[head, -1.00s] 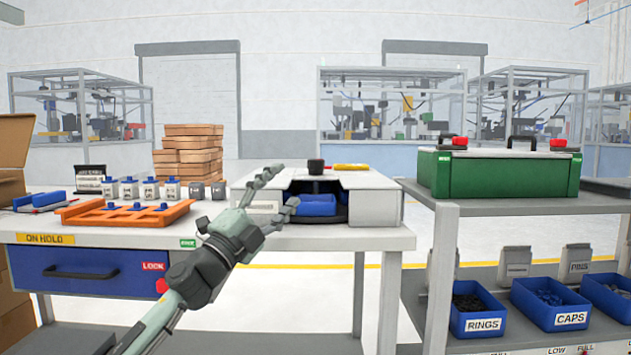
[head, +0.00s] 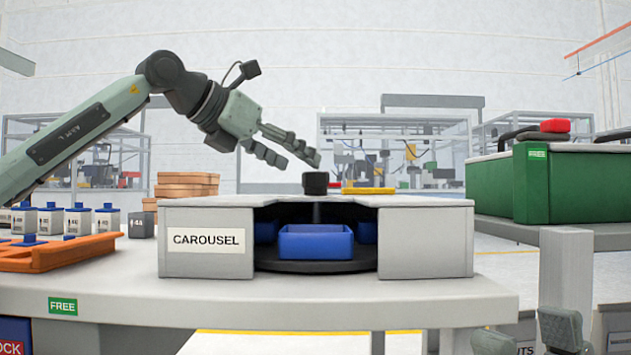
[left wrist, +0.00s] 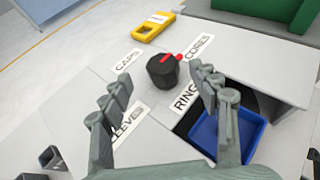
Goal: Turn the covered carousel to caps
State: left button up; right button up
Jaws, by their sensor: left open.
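The grey carousel housing (head: 420,240) stands on the bench, with blue bins (head: 316,243) on a dark turntable in its front opening. Its black knob (head: 315,183) stands on top; in the left wrist view the knob (left wrist: 162,72) has a red mark on its right upper side, on the CORES side. Labels CAPS (left wrist: 128,62), CORES (left wrist: 197,47), RINGS (left wrist: 185,98) and a partly hidden sleeves label surround it. My left gripper (head: 298,161) is open, above and just left of the knob, apart from it. Part of my right gripper (head: 528,332) seems to show low right.
A yellow object (head: 368,190) lies on top behind the knob. An orange rack (head: 55,252) and several small containers stand to the left. A green case (head: 520,185) sits on the right shelf.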

aim_at(316, 173)
pick_arm(q)
jog(key=x, duration=0.6)
jog(key=shift+d, duration=0.15)
jog(key=shift+c, duration=0.3)
grip_shut()
